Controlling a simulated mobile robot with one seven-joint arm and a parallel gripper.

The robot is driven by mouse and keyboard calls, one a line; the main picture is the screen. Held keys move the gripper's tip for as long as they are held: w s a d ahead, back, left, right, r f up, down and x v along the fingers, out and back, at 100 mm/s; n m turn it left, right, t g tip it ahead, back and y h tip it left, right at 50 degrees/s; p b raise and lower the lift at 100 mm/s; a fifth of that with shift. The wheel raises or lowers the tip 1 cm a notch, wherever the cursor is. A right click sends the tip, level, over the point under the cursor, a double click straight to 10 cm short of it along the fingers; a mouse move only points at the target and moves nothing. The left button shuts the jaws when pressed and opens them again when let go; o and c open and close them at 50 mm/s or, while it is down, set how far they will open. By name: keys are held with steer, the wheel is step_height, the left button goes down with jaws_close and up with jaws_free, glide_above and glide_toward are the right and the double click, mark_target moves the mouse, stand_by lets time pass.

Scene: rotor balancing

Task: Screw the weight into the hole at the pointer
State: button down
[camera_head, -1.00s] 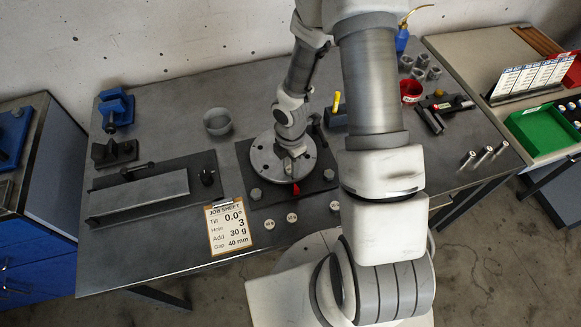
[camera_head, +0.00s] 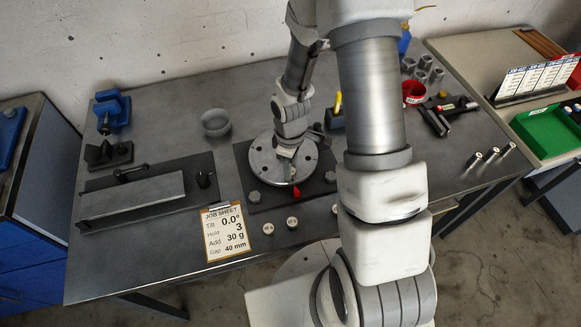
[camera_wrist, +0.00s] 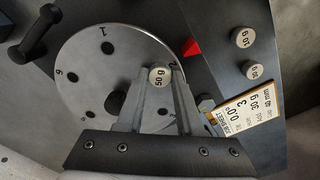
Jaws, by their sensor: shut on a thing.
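The rotor is a round grey disc (camera_head: 262,165) on a dark base plate. The wrist view shows the disc (camera_wrist: 85,62) with dark holes and numbers near its rim. The red pointer (camera_head: 296,192) stands at the disc's front edge; in the wrist view the pointer (camera_wrist: 191,47) is close to the number 2. My gripper (camera_wrist: 160,80) is shut on a round weight marked 50 g (camera_wrist: 160,76), over the disc near the number 2 and the pointer. The weight hides what is under it; I cannot tell whether it touches the disc.
Loose weights (camera_wrist: 243,38) (camera_wrist: 252,69) lie beside the base plate. A job sheet (camera_head: 225,232) reads hole 3, add 30 g. A levelling plate (camera_head: 130,200) is on the left, a bowl (camera_head: 215,122) behind. A dark handle (camera_wrist: 35,33) stands beside the disc.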

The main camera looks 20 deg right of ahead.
steer(key=m+b, duration=0.2)
steer(key=m, duration=0.5)
steer(key=shift+f, duration=0.15)
steer(key=m, duration=0.6)
steer(key=shift+m, duration=0.3)
steer(key=c, duration=0.9)
jaws_free()
steer(key=shift+m, duration=0.4)
steer(key=shift+c, duration=0.2)
steer(key=o, duration=0.5)
steer(key=shift+c, duration=0.9)
steer(key=shift+r, duration=0.25)
steer(key=shift+r+p, duration=2.25)
steer(key=shift+r, duration=0.6)
